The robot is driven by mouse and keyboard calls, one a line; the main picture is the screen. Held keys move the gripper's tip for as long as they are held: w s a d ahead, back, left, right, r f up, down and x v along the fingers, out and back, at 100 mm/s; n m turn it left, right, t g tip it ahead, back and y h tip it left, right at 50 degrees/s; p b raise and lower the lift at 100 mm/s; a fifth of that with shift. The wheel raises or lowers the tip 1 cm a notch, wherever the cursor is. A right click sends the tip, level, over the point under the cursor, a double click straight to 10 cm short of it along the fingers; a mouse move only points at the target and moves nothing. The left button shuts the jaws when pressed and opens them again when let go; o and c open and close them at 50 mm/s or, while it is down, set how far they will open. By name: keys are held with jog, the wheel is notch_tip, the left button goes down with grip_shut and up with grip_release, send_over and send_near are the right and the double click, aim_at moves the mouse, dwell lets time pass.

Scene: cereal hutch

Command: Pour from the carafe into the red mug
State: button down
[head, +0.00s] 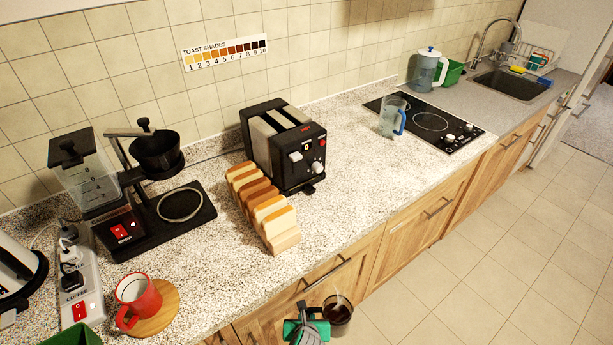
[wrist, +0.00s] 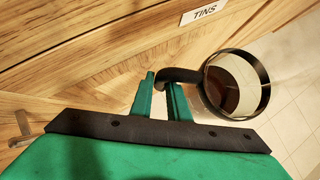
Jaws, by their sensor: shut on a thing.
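The carafe (head: 338,318) is a dark-rimmed glass pot with dark liquid in it. My gripper (head: 318,312) is shut on its black handle and holds it in front of the counter's edge, over the floor. In the wrist view the green fingers (wrist: 163,100) pinch the handle, and the carafe (wrist: 238,84) shows its open top and brown liquid low inside. The red mug (head: 138,294) stands upright on a round wooden coaster (head: 160,318) at the counter's front left, apart from and left of my gripper. The mug is not in the wrist view.
A coffee maker (head: 125,228) stands behind the mug, with a power strip (head: 82,290) at its left. A toast rack (head: 262,208) and black toaster (head: 284,150) stand mid-counter. Wooden cabinet fronts (wrist: 60,80) are close to my gripper. Counter between coaster and toast rack is clear.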

notch_tip(320, 180, up, 6)
notch_tip(320, 180, down, 6)
jog(key=shift+f, duration=0.15)
dwell(0.4)
dwell(0.9)
